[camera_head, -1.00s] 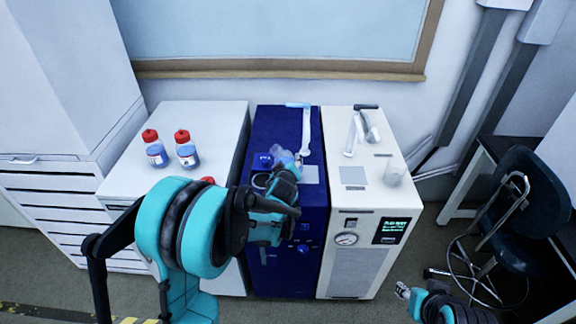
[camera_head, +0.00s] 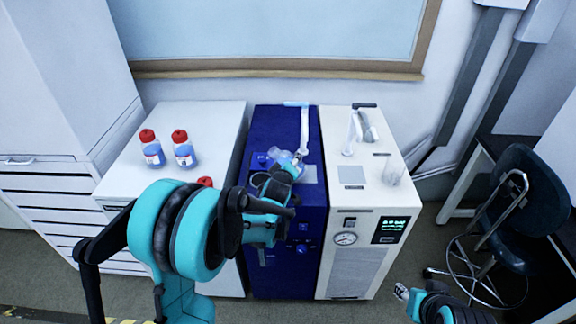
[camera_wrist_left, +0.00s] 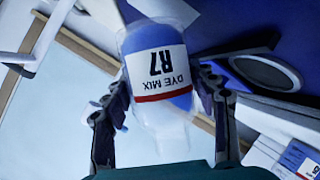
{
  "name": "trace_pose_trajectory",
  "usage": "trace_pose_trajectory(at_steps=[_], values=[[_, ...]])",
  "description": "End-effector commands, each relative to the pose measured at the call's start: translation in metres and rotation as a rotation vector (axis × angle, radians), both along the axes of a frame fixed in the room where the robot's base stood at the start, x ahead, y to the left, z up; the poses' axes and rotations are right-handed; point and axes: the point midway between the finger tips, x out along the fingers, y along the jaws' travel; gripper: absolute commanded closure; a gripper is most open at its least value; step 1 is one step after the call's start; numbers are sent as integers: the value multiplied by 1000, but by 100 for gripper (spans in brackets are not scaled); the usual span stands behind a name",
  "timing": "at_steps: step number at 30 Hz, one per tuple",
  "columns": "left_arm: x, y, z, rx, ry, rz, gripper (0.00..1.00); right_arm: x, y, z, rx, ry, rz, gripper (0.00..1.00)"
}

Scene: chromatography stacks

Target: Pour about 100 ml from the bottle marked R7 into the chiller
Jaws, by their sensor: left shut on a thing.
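My left gripper (camera_wrist_left: 165,115) is shut on the bottle marked R7 (camera_wrist_left: 158,52), a clear bottle with blue liquid and a white "DYE MIX R7" label that reads upside down in the left wrist view. In the head view the bottle (camera_head: 287,158) is tilted above the top of the blue unit (camera_head: 262,128), partly hidden by the gripper. A dark round opening (camera_wrist_left: 265,72) is beside the bottle in the wrist view; I cannot tell whether liquid is flowing. My right gripper (camera_head: 402,292) is low at the right, its jaws too small to judge.
Two red-capped bottles (camera_head: 152,149) (camera_head: 184,150) stand on the white cabinet (camera_head: 210,120) at the left. Another red cap (camera_head: 205,182) shows behind my left arm. A chair (camera_head: 525,190) stands right.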

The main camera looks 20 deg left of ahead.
Motion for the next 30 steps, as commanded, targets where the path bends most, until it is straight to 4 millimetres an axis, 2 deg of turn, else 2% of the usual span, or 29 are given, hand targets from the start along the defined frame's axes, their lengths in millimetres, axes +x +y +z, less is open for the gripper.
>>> trace_pose_trajectory(at_steps=[8, 15, 30], values=[[0, 0, 1, -2, -2, 0, 88, 0, 0, 0, 0, 0, 0, 60], [1, -3, -2, -88, -26, 0, 88, 0, 0, -7, 0, 0, 0, 60], [1, -4, -5, -152, -44, -1, 88, 0, 0, -12, 0, 0, 0, 60]])
